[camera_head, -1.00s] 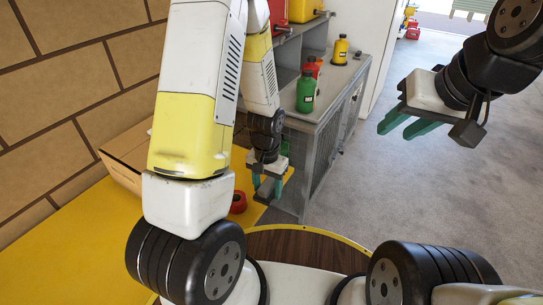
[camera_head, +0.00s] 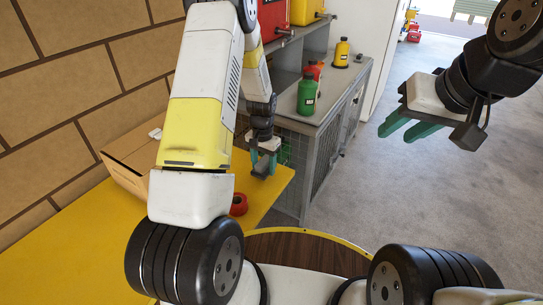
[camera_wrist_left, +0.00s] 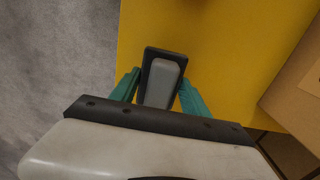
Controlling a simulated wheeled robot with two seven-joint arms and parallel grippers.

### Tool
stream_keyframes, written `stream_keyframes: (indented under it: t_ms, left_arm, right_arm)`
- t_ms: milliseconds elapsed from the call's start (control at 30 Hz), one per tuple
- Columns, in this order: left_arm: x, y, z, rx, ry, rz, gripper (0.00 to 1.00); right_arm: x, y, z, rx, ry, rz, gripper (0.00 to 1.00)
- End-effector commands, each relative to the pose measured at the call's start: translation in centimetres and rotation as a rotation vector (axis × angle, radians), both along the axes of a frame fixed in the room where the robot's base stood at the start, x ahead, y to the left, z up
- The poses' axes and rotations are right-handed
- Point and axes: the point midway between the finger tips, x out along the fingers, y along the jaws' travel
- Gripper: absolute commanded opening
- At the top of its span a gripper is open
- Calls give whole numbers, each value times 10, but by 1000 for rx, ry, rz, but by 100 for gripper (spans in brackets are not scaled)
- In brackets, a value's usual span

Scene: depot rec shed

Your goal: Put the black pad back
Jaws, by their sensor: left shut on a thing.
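The black pad (camera_wrist_left: 162,80), with a dark rim and a grey raised middle, sits between the green fingers of my left gripper (camera_wrist_left: 162,92) in the left wrist view. In the head view, my left gripper (camera_head: 264,164) is shut on it over the right part of the yellow tabletop (camera_head: 85,235), near the grey cabinet. From these views I cannot tell whether the pad touches the table. My right gripper (camera_head: 408,128) is at the upper right over the floor, its green fingers apart and empty.
A red round item (camera_head: 239,204) lies on the table just below my left gripper. A cardboard box (camera_head: 130,165) stands by the brick wall. The grey cabinet (camera_head: 322,150) holds green (camera_head: 307,95), red and yellow bottles on top. Open floor lies to the right.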

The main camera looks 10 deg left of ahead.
Motion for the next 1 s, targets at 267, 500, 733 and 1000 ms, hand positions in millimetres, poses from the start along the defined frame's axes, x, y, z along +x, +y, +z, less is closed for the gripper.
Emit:
stream_keyframes:
  t_ms: [267, 500, 733, 1000]
  left_arm:
    - [-2, 0, -35, 0, 1, 1, 10]
    - [-2, 0, -36, 1, 2, 1, 10]
    - [-2, 0, -37, 1, 2, 1, 76]
    - [-2, 0, -36, 0, 1, 1, 76]
  right_arm:
    - [0, 0, 0, 0, 0, 0, 36]
    - [0, 0, 0, 0, 0, 0, 36]
    - [0, 0, 0, 0, 0, 0, 36]
    - [0, 0, 0, 0, 0, 0, 36]
